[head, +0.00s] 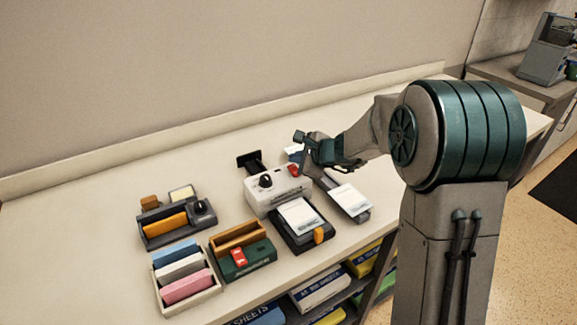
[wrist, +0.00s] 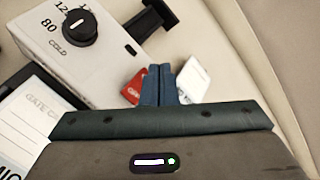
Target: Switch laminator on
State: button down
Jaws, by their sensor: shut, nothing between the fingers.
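The laminator (head: 262,195) is a white box with a black dial knob (head: 265,181) and a red switch (head: 293,170) at its right end. In the wrist view the laminator (wrist: 112,62) fills the upper left, with COLD and 80 printed around the knob (wrist: 80,27). The red switch (wrist: 131,88) shows just left of my fingertips, partly hidden by them. My gripper (head: 318,160) hangs over the laminator's right end. In the wrist view my gripper (wrist: 158,78) has its two fingers together with nothing between them. I cannot tell whether a finger touches the switch, or the switch's position.
A black bracket (head: 250,160) stands behind the laminator. A dark unit with a knob (head: 176,236) and a green box (head: 250,265) stand left. The desk's far left is clear.

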jog(key=shift+f, duration=0.15)
jog(key=shift+w+f+b, duration=0.15)
jog(key=shift+f+b, duration=0.15)
jog(key=shift+b, duration=0.3)
jog(key=shift+a+f+b, duration=0.1)
jog(key=shift+f+b, duration=0.25)
jog(key=shift+b, duration=0.05)
jog(key=shift+r, duration=0.15)
dwell(0.5)
jog(key=shift+r+p, duration=0.45)
jog(key=shift+r, duration=0.2)
jog(key=shift+r, duration=0.1)
jog(key=r+p, duration=0.2)
jog(key=r, duration=0.1)
jog(key=r+p, duration=0.1)
jog(key=shift+s+d+r, duration=0.3)
jog(key=shift+s, duration=0.1)
jog(key=shift+r+p, duration=0.15)
jog(key=shift+p, duration=0.15)
